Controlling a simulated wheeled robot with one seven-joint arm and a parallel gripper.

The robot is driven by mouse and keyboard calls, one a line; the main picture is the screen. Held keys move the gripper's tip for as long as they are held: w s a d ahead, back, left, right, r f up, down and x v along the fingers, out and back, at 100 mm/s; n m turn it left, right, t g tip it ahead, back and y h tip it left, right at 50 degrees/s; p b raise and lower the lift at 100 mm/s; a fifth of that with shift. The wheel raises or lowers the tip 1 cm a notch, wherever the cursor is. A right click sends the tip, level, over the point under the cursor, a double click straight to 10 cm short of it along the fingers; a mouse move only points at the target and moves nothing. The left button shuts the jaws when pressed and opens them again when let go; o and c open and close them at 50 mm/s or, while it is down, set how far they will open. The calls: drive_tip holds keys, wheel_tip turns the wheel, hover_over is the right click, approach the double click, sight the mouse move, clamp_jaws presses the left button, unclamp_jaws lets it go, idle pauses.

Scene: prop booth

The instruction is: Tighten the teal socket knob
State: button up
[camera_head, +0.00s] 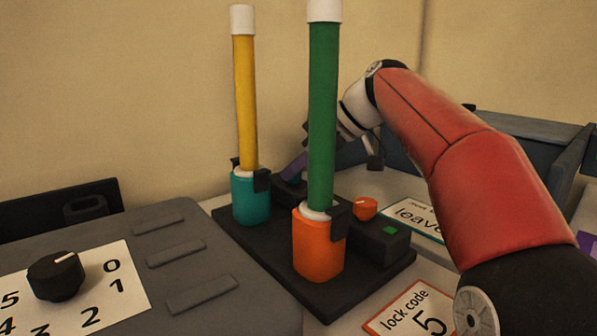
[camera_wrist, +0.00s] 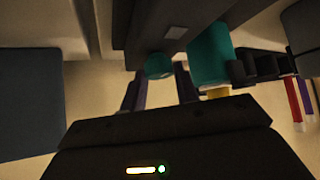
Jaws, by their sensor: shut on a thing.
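The teal socket (camera_head: 251,198) stands on a dark base (camera_head: 345,297) and holds an upright yellow tube (camera_head: 245,105) with a white cap. My gripper (camera_head: 293,168) reaches in behind the sockets from the right. In the wrist view, the round teal knob (camera_wrist: 159,66) lies between the purple fingers of my gripper (camera_wrist: 158,78), which is shut on it. The teal socket also shows beside the knob in the wrist view (camera_wrist: 209,55). In the head view I cannot make out the teal knob.
An orange socket (camera_head: 318,250) holds a tall green tube (camera_head: 322,115) in front of my gripper. Its orange knob (camera_head: 365,208) has a green light (camera_head: 390,230) nearby. A grey case with a numbered dial (camera_head: 56,276) is left; a lock code card (camera_head: 415,312) is front right.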

drive_tip(key=m, duration=0.1)
drive_tip(key=m+t+h+b, duration=0.1)
drive_tip(key=m+t, duration=0.1)
drive_tip(key=shift+s+a, duration=0.15)
drive_tip(key=shift+s, duration=0.1)
drive_tip(key=shift+a+m+t+h, duration=0.1)
drive_tip(key=shift+m+t+h, duration=1)
drive_tip(key=shift+m, duration=0.8)
drive_tip(key=o, duration=1)
drive_tip(key=shift+c, duration=0.2)
drive_tip(key=shift+p+v, duration=0.35)
drive_tip(key=shift+v, duration=3.6)
drive_tip(key=shift+a, duration=0.1)
